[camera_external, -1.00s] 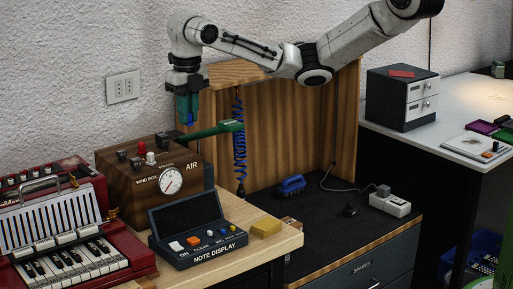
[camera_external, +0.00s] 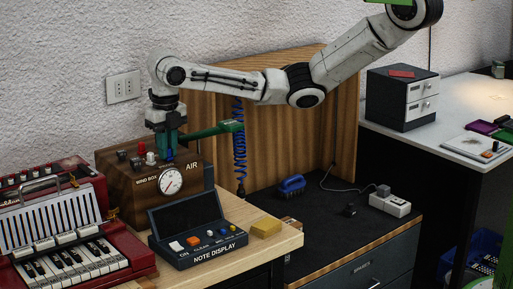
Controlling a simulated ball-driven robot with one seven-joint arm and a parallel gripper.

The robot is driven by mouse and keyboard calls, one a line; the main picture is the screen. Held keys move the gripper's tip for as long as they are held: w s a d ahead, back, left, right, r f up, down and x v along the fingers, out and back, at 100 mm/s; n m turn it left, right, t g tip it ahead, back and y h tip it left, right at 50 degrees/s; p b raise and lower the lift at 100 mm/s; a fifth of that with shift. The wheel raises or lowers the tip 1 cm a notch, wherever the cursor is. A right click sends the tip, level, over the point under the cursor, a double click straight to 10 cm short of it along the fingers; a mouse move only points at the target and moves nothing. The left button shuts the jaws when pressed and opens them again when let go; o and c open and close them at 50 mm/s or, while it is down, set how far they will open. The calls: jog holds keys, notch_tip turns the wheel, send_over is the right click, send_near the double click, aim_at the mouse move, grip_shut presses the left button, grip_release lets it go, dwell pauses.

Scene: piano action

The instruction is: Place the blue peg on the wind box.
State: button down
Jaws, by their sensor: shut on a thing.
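The wind box (camera_external: 128,200) is a brown wooden box with a round white gauge, a red knob and several dark knobs on top. It stands at the left on the wooden bench. My gripper (camera_external: 168,152) points down over the right part of its top. It is shut on the blue peg (camera_external: 171,154), of which only a small blue part shows at the fingertips. Whether the peg touches the top of the box I cannot tell.
A green bar (camera_external: 215,130) juts out right of my gripper. A blue coiled hose (camera_external: 239,150) hangs behind it. The note display (camera_external: 198,232), a yellow block (camera_external: 266,228) and a red accordion (camera_external: 70,240) stand in front of and beside the box.

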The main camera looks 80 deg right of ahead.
jog(key=shift+f, duration=0.15)
jog(key=c, duration=1.1)
grip_release()
notch_tip(320, 180, up, 12)
jog(key=shift+r+p, duration=0.15)
jog(key=shift+p, duration=0.35)
jog(key=shift+a, duration=0.1)
